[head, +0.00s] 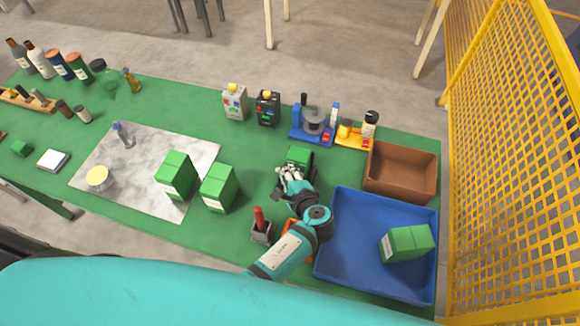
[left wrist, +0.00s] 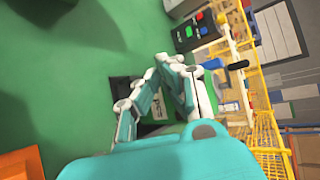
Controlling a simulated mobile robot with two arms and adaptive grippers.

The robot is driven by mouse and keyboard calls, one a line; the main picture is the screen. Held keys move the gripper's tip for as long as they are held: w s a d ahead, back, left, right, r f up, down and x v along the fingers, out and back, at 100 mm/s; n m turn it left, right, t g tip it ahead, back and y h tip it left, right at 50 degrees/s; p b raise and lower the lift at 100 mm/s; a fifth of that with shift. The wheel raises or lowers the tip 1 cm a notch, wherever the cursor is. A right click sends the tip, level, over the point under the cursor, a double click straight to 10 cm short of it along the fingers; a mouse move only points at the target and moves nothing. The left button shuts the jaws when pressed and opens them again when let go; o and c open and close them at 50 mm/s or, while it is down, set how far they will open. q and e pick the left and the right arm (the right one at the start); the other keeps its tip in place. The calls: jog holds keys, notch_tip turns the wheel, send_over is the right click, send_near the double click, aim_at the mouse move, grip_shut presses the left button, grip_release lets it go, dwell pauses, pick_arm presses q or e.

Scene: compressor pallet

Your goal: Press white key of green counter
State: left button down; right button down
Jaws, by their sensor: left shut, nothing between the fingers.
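The green counter (head: 299,155) stands on the green table in the head view, just behind my left gripper (head: 283,177). Its green top shows, and a dark part shows at its right side. The gripper's fingers are shut and empty, right at the counter's near side; I cannot tell whether they touch it. In the left wrist view the shut fingers (left wrist: 168,62) partly cover a dark and green device with a pale label (left wrist: 146,108), which appears to be the counter. The white key cannot be made out. My right gripper is out of view.
A blue tray (head: 330,255) holding a green box (head: 407,243) lies right of my arm. A brown bin (head: 400,192), blue device (head: 312,122) and two button boxes (head: 236,103) (head: 267,109) stand behind. A red-handled tool (head: 260,226) and green boxes (head: 219,188) are left.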

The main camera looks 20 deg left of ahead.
pick_arm(q)
jog(key=shift+s, duration=0.75)
jog(key=shift+s+p, duration=0.5)
jog(key=shift+p, duration=0.05)
jog(key=shift+s+a+p, duration=0.1)
jog(key=shift+s+p, duration=0.45)
jog(key=shift+s, duration=1.45)
jog(key=shift+w, duration=0.1)
